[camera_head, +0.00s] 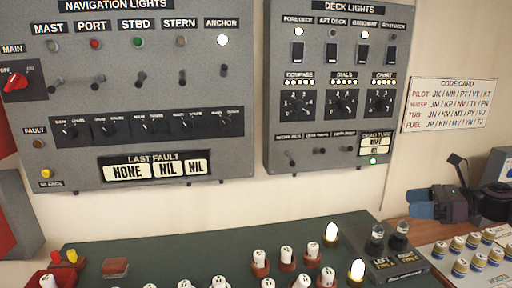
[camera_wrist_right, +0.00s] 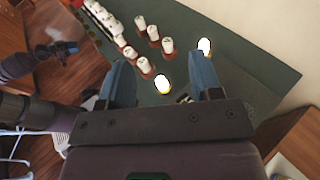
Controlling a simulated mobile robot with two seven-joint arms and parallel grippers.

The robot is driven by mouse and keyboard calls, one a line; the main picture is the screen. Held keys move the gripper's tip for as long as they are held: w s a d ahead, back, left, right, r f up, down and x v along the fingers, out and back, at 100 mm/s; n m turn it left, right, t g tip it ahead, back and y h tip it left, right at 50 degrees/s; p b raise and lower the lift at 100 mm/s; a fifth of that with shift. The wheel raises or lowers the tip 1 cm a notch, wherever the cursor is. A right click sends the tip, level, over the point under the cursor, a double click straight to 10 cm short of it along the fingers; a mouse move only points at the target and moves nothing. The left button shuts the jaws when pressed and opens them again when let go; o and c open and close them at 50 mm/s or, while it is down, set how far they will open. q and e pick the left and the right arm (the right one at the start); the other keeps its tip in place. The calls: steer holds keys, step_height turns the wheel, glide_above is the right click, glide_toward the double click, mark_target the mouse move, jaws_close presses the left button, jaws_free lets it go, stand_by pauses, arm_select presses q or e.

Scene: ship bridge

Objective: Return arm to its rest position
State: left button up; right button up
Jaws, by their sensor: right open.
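My right gripper (camera_head: 425,204) shows at the right of the head view, its blue fingers above the right end of the green desk (camera_head: 210,250). In the right wrist view the right gripper (camera_wrist_right: 160,68) is open, with nothing between its fingers. Beyond them are the desk's white pegs and two glowing lamps. My left gripper (camera_wrist_right: 68,48) appears small at the left edge of the wrist view, over the wooden floor; its jaws are too small to read. It is outside the head view.
A navigation lights panel (camera_head: 85,95) and a deck lights panel (camera_head: 330,160) hang on the wall. A code card (camera_head: 450,105) is at right. White pegs (camera_head: 327,277), lit lamps (camera_head: 357,270) and a two-bulb block (camera_head: 385,262) stand on the desk. Several knobs (camera_head: 478,262) stand at lower right.

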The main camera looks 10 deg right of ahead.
steer(key=s+a+f+m+t+h, duration=0.2)
steer(key=a+f+m+t+h, duration=0.45)
steer(key=m, duration=0.65)
steer(key=s+a+f+m+t+h, duration=0.25)
steer(key=a+f+m, duration=0.25)
steer(key=f+m, duration=0.55)
steer(key=s+a+f+m+g+h, duration=0.2)
steer(key=s+f+m+g, duration=0.15)
steer(key=s+m, duration=0.5)
steer(key=s+a+f+m+g+h, duration=0.1)
steer(key=s+a+f+m+g, duration=0.1)
steer(key=s+m+g, duration=0.6)
steer(key=s+a+f+m+g+h, duration=0.25)
steer(key=s+m, duration=0.45)
steer(key=s, duration=0.4)
arm_select(q)
step_height(320, 180, down, 11)
steer(key=b, duration=1)
steer(key=shift+s+r+g, duration=0.15)
steer(key=shift+s+g, duration=0.15)
steer(key=shift+g, duration=0.1)
arm_select(e)
steer(key=w+f+t, duration=0.3)
steer(key=f+t, duration=0.1)
steer(key=f, duration=0.6)
steer(key=w+f+n+t+y, duration=0.1)
steer(key=w+f+t, duration=0.3)
steer(key=f, duration=0.6)
steer(key=shift+w+d+f, duration=0.2)
steer(key=shift+d, duration=0.1)
